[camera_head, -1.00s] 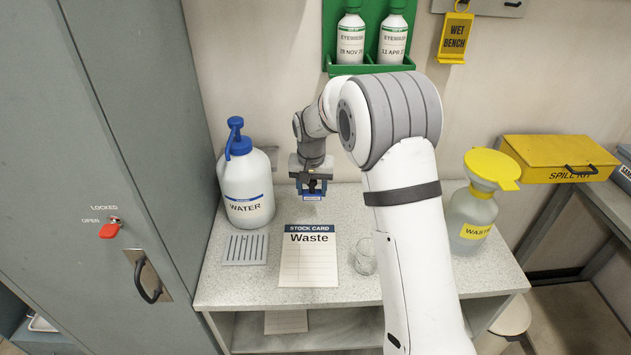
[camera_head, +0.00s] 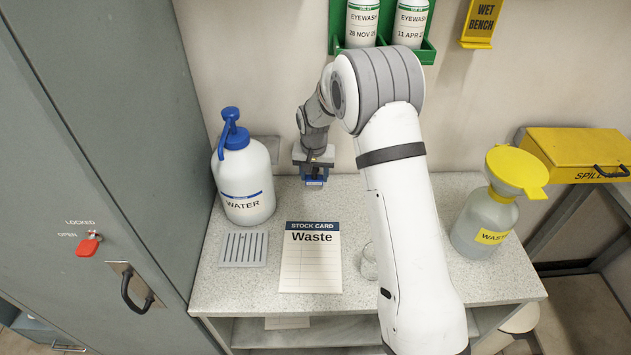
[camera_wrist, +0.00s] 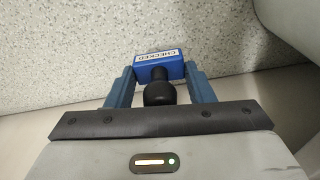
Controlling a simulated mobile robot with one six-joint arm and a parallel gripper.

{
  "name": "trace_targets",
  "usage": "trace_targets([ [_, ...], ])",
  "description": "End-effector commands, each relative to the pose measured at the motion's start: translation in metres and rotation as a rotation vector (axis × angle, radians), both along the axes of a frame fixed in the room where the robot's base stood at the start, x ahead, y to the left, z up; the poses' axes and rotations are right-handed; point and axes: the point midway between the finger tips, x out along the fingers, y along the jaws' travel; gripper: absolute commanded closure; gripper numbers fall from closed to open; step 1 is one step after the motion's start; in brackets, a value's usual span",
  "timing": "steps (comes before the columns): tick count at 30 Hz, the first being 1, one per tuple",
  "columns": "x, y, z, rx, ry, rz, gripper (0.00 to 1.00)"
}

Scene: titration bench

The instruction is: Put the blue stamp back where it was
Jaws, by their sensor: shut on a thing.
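The blue stamp (camera_wrist: 178,69) is in my gripper (camera_wrist: 160,92), between its two blue fingers, in the wrist view. It has a black round knob and a white label reading CHECKED. In the head view the blue stamp (camera_head: 314,181) shows below my gripper (camera_head: 313,172), at the back of the bench beside the wall. I cannot tell whether the stamp touches the bench top. The fingers are shut on it.
A water bottle (camera_head: 243,185) stands left of my gripper, with a grey slotted tray (camera_head: 243,250) in front. A Waste stock card (camera_head: 310,265) lies at the front middle. A glass beaker (camera_head: 369,262) is partly behind my arm. A waste bottle (camera_head: 480,225) stands at right.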

Motion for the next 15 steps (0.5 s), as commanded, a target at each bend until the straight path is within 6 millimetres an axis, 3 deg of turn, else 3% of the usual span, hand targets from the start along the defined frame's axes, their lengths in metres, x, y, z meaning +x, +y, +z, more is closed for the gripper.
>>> trace_targets([
  [6,-0.001,0.000,-0.030,-0.002,0.004,0.001,0.67],
  [15,0.000,0.000,-0.034,0.000,0.001,0.001,0.67],
])
